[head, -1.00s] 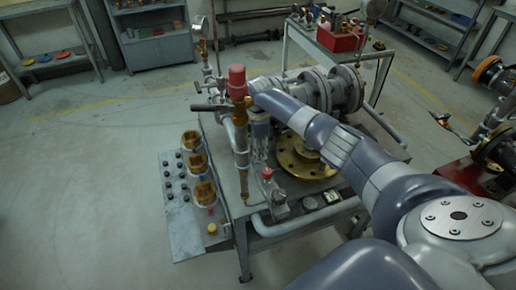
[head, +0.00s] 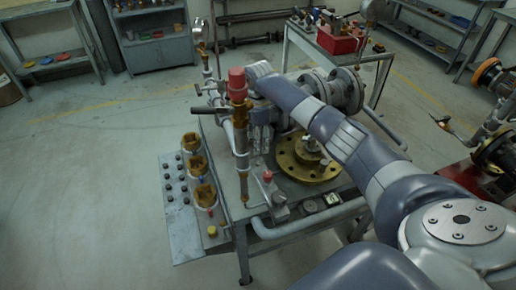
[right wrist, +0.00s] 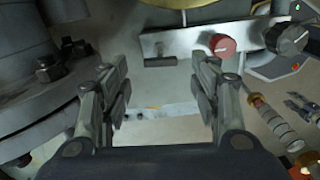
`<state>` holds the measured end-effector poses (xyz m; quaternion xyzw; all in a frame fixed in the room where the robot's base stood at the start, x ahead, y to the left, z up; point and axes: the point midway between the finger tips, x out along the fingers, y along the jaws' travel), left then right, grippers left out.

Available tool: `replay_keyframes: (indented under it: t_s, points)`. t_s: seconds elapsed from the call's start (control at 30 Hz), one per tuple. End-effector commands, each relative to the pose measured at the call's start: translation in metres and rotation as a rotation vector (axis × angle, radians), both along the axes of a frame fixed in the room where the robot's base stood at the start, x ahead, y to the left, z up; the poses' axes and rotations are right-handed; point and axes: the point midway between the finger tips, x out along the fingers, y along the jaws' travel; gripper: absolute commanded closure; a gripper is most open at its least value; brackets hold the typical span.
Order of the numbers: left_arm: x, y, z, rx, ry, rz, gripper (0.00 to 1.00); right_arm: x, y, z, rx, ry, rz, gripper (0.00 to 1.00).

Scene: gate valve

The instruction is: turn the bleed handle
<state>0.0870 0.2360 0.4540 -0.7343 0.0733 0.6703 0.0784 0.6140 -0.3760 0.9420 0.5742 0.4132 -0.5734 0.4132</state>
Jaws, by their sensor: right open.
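A black lever handle (head: 210,110) sticks out to the left from the upright brass pipe with a red cap (head: 237,84) in the head view. I cannot tell for sure that it is the bleed handle. My right arm reaches over the bench from the right, and its gripper hangs behind the brass pipe, mostly hidden. In the right wrist view my right gripper (right wrist: 161,88) is open with nothing between its fingers. Beyond the fingertips are a light metal bar with a short dark lever (right wrist: 160,62) and a red round knob (right wrist: 222,45). My left gripper is not in view.
The bench (head: 240,235) carries grey flanged pipework (head: 340,90), a brass flange (head: 308,160) and a small red-topped valve (head: 268,177). A side panel (head: 185,235) holds brass fittings. Large bolted flanges (right wrist: 40,90) stand close on the left in the right wrist view. Floor at left is clear.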

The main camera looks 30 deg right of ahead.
Motion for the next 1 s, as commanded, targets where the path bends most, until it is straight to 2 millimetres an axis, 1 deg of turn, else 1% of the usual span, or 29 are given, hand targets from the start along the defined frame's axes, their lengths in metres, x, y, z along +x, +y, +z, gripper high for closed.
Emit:
replay_keyframes:
  t_s: [0.03,0.13,0.2,0.33,0.5,1.0]
  points:
    - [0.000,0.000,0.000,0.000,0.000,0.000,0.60,0.001,0.000,0.013,0.000,-0.004,0.001,0.43]
    - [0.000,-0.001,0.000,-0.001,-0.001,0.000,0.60,0.001,0.000,0.033,0.000,-0.003,-0.001,0.43]
    - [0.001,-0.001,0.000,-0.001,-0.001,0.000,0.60,0.001,0.000,0.044,0.000,-0.002,-0.001,0.43]
    - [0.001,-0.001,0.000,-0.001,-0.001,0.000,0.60,0.000,0.000,0.059,0.000,-0.001,0.000,0.43]
    - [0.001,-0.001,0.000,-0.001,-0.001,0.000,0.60,0.000,0.000,0.065,0.000,0.000,0.000,0.43]
    - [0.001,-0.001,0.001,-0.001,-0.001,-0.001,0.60,0.000,0.000,0.066,0.000,0.000,0.000,0.43]
